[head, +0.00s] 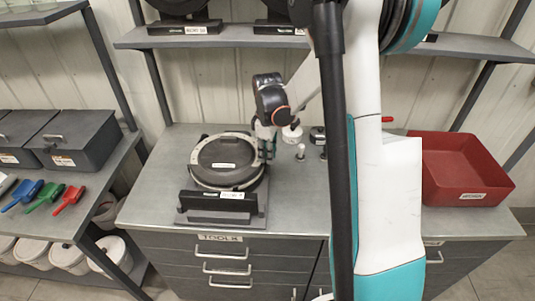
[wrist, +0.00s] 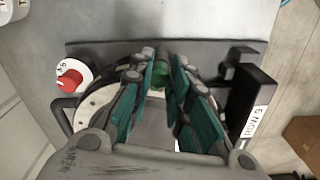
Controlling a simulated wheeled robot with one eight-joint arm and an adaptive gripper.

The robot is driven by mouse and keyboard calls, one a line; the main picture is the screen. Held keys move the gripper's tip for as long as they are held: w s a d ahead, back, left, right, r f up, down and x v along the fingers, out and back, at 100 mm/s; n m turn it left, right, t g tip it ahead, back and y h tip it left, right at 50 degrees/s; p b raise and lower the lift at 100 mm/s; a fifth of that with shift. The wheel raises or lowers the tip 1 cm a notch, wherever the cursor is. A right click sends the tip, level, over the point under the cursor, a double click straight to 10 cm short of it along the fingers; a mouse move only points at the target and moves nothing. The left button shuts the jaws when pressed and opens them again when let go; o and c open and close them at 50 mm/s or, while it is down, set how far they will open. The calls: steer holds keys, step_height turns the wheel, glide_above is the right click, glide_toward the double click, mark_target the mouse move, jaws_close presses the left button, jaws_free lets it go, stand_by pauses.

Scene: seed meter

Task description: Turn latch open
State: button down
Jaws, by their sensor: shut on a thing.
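The seed meter (head: 227,160) is a round dark-lidded housing with a pale ring, standing on a dark base plate at the left of the workbench. My gripper (head: 267,150) reaches down at the right edge of its ring. In the wrist view my gripper (wrist: 165,80) has its teal fingers closed around a small green part, which looks like the latch (wrist: 162,72). Most of the latch is hidden between the fingers. The pale ring (wrist: 92,103) curves beneath them. I cannot tell how far the latch is turned.
A red knob on a white disc (wrist: 70,80) sits beside the ring in the wrist view. A dark upright block with a label (wrist: 248,100) stands on the other side. A red bin (head: 465,165) is at the bench's right. Shelves with grey boxes (head: 75,138) stand left.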

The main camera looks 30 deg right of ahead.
steer(key=m+b, duration=0.1)
steer(key=m, duration=0.3)
steer(key=m+b, duration=0.1)
steer(key=m, duration=0.3)
steer(key=shift+m, duration=0.4)
steer(key=m+b, duration=0.1)
steer(key=m, duration=0.3)
steer(key=shift+m, duration=2)
steer(key=c, duration=1.5)
jaws_free()
steer(key=shift+o, duration=0.2)
